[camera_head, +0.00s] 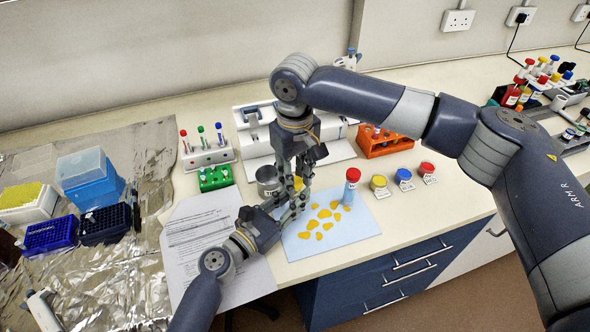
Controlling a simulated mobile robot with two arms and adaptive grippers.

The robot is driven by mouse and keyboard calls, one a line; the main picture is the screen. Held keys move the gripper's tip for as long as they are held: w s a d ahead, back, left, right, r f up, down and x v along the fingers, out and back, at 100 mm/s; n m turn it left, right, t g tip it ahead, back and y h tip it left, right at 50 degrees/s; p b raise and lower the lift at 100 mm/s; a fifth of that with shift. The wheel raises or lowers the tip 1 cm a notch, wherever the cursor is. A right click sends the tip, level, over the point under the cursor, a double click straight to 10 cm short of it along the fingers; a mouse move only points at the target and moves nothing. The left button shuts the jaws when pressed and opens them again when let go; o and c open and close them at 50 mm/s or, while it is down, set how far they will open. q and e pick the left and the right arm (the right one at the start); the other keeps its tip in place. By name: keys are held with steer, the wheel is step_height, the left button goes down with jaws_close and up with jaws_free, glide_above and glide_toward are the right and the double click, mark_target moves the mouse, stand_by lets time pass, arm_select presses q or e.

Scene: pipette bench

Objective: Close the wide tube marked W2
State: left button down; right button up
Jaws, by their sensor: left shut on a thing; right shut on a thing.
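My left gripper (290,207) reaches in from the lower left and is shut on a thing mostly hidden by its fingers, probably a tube. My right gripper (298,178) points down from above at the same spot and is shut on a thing. A small yellow piece (298,183), perhaps a cap, shows between the fingers. The two grippers are close together over the left edge of the blue mat (365,225). I cannot read a W2 mark.
Yellow (379,185), blue (404,178) and red (427,171) round pieces with labels lie right of the mat. Yellow patches (322,214) are on the mat. A metal pot (267,180), a green rack (215,178), a white tube rack (207,155) and an orange rack (384,142) stand behind.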

steer(key=shift+f, duration=0.55)
stand_by(0.6)
